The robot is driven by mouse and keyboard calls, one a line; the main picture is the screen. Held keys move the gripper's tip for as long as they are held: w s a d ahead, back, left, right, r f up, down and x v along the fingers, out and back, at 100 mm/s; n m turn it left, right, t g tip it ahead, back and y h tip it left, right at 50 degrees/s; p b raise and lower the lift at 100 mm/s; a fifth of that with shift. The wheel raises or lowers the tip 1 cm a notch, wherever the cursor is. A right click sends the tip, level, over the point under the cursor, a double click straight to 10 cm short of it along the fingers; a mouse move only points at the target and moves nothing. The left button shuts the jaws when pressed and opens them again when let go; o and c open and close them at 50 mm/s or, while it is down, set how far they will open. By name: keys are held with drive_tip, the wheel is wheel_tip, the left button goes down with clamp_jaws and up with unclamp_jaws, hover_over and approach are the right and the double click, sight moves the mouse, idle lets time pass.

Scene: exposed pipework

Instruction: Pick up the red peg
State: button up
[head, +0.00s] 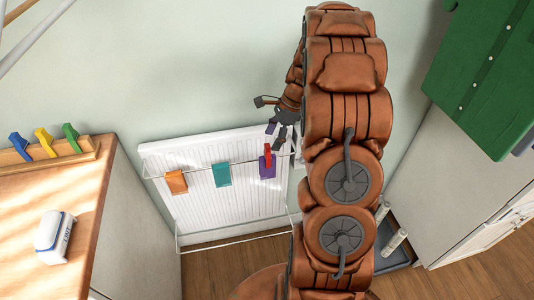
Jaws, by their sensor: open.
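The red peg (268,156) is upright on the front rail of the white radiator, at the purple piece (267,170) hanging there. My gripper (276,132) is just above the peg and slightly to its right, with its dark fingers pointing down. It is open and appears empty. A small gap seems to show between the fingertips and the peg, but I cannot tell the depth. My copper-coloured arm hides the area right of the peg.
The white radiator (205,205) also carries orange (176,182) and teal (222,174) pieces on its rail. Blue, yellow and green pegs stand in a wooden holder (75,160) on the left counter, near a white container (54,237). A green panel (485,70) is upper right.

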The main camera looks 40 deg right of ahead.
sight(268, 155)
drive_tip(key=shift+w+f, duration=0.15)
drive_tip(key=shift+f, duration=0.35)
drive_tip(key=shift+s+d+p+x, duration=0.15)
drive_tip(key=shift+p+x, duration=0.5)
drive_tip(key=shift+x, duration=1.05)
drive_tip(key=shift+s+d+p+x, duration=0.15)
drive_tip(key=shift+p+x, duration=0.5)
drive_tip(key=shift+x, duration=1.1)
drive_tip(key=shift+f, duration=0.15)
